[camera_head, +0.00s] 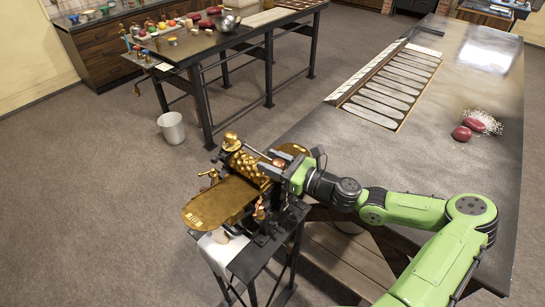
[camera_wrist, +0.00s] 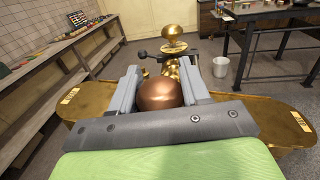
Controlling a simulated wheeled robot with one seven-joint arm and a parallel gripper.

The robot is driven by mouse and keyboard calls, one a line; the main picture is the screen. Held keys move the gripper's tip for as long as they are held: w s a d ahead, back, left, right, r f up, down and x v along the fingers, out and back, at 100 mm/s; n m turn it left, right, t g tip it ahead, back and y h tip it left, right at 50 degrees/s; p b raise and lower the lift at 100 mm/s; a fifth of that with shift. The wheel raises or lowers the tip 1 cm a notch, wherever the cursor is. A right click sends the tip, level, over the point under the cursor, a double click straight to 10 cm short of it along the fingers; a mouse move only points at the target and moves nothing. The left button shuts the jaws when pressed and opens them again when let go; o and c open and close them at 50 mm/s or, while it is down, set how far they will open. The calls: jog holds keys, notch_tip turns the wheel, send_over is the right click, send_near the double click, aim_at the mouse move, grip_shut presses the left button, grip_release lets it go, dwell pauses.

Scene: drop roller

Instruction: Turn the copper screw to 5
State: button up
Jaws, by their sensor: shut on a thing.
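The drop roller is a brass machine with a long brass tray (camera_head: 213,205) on a dark stand in the head view. Its textured brass rollers (camera_head: 249,166) sit at the middle. My gripper (camera_head: 270,168) is over the machine's right side. In the wrist view my gripper (camera_wrist: 165,82) has its two grey fingers on either side of a round copper knob (camera_wrist: 160,95), the top of the copper screw, and is shut on it. A second copper screw (camera_head: 260,209) stands nearer in the head view. Any scale or number on the screw cannot be read.
A brass knob (camera_wrist: 173,32) stands beyond the fingers. A dark worktop (camera_head: 440,135) with a moulded tray (camera_head: 390,90) and red lumps (camera_head: 462,133) lies to the right. A table (camera_head: 200,45) with bottles and a bowl stands behind, with a white bucket (camera_head: 171,128) on the floor.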

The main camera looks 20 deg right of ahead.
jog(key=o, duration=1.1)
jog(key=shift+c, duration=0.2)
jog(key=v, duration=1.5)
jog(key=shift+s+d, duration=0.25)
jog(key=shift+s, duration=0.05)
